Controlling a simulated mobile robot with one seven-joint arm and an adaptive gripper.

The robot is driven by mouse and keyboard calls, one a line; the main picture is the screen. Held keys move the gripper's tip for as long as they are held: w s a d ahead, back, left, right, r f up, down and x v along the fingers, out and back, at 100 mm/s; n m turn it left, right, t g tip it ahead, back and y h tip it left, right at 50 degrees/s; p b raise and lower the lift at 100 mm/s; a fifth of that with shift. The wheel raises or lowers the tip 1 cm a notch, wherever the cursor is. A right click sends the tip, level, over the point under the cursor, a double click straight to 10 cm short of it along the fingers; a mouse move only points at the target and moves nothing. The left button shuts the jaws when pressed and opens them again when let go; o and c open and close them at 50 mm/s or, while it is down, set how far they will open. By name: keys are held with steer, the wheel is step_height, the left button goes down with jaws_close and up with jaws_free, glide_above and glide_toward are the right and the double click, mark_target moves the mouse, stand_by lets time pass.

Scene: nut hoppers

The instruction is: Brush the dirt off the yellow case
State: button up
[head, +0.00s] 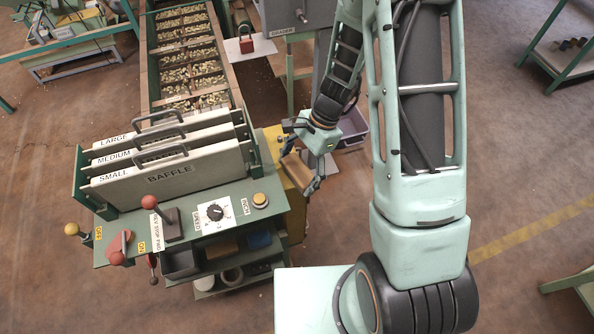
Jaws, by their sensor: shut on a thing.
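Dirt on the case is too small to make out here.
Three baffle plates (158,172) with handles stand upright on the machine. A control panel (215,213) with levers and a dial is in front. A conveyor of nuts (190,55) runs behind. A purple bin (352,128) sits behind my wrist.

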steer(key=shift+f+b, duration=0.8)
steer(key=shift+f, duration=0.2)
steer(key=shift+w, duration=0.1)
